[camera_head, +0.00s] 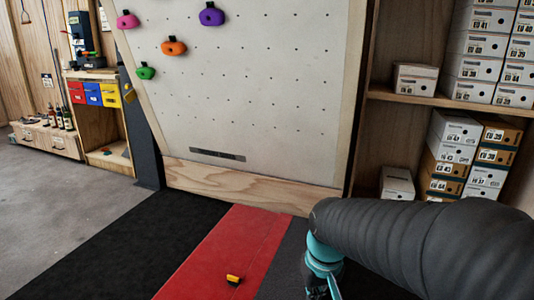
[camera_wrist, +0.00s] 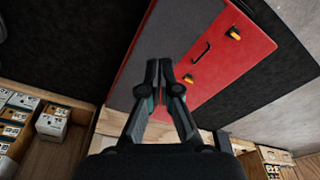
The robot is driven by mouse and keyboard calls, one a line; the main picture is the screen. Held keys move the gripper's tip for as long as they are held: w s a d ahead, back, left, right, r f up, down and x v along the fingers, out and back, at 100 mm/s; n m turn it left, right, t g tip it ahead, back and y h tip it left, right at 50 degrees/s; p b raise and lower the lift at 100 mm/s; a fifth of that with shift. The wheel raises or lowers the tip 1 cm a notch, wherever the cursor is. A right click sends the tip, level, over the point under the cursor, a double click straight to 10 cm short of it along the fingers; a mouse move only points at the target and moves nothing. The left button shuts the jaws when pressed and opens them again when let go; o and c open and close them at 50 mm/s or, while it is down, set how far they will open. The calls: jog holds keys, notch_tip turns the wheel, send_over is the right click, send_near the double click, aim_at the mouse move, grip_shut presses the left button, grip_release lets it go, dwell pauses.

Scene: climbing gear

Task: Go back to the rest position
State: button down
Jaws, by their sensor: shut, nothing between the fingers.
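My gripper (camera_wrist: 160,75) is shut and empty in the wrist view, its two fingers close together over the mats. In the head view only part of it (camera_head: 325,280) shows at the bottom edge, below my arm's dark sleeve; the fingertips are hard to make out there.
A red mat (camera_head: 218,246) lies between dark mats before the climbing wall (camera_head: 250,95), which bears several coloured holds. A small yellow and black object (camera_head: 234,280) lies on the red. The wrist view shows two such objects (camera_wrist: 233,33) and a black handle-like strip. Shoe boxes (camera_head: 455,128) fill shelves right.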

jog(key=s+d+r+m+t+p, duration=0.1)
jog(key=s+d+r+t, duration=0.3)
jog(key=s, duration=0.7)
notch_tip(320, 180, up, 5)
jog(key=d+m, duration=0.1)
jog(key=d, duration=0.1)
jog(key=shift+d+f, duration=0.15)
jog(key=shift+d, duration=0.2)
jog(key=shift+s+a+r, duration=0.1)
jog(key=shift+s+r, duration=0.15)
jog(key=shift+s, duration=0.05)
jog(key=shift+s+d, duration=0.1)
jog(key=shift+d, duration=0.1)
jog(key=shift+a, duration=0.1)
